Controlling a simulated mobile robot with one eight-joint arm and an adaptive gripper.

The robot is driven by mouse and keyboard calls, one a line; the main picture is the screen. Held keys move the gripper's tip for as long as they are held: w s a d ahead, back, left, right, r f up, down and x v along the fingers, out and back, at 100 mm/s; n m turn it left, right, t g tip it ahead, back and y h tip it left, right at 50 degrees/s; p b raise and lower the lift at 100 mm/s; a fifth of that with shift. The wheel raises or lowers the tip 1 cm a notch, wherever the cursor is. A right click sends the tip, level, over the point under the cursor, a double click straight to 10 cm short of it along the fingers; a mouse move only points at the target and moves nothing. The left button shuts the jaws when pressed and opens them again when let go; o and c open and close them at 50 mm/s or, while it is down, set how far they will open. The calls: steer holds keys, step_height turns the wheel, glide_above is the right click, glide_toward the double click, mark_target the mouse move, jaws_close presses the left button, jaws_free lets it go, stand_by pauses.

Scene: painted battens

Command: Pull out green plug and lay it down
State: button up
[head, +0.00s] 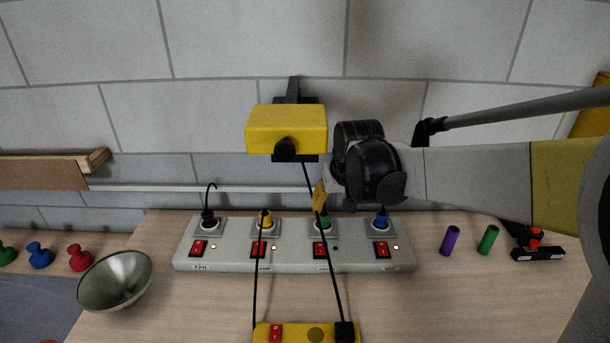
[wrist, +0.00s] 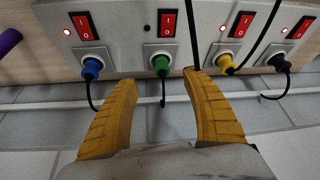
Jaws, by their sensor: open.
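The green plug (head: 325,219) sits upright in the third socket from the left of a grey power strip (head: 300,261) in the head view. In the wrist view the green plug (wrist: 161,66) is just beyond and between my fingertips, with its black cord hanging behind it. The lamp by its red switch (wrist: 167,23) is dark; the lamps by the other switches are lit. My gripper (wrist: 160,83) is open and empty, its two yellow fingers on either side of the plug's line.
Blue (head: 382,218), yellow (head: 266,219) and black (head: 208,217) plugs fill the other sockets. Black cords cross in front of the strip to a yellow box (head: 300,333). A metal bowl (head: 115,280) stands left; purple (head: 450,240) and green (head: 489,240) cylinders stand right.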

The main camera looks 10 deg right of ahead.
mark_target(324, 213)
steer(key=b+x, duration=0.1)
steer(key=x, duration=0.4)
steer(key=w+b+x, duration=0.1)
steer(key=x, duration=0.4)
steer(key=r+b+x, duration=0.1)
steer(key=x, duration=0.4)
steer(key=shift+w+b, duration=0.35)
steer(key=shift+w, duration=0.05)
jaws_close()
steer(key=c, duration=1.1)
jaws_free()
jaws_close()
steer(key=shift+r+p, duration=1.1)
steer(key=shift+r, duration=0.45)
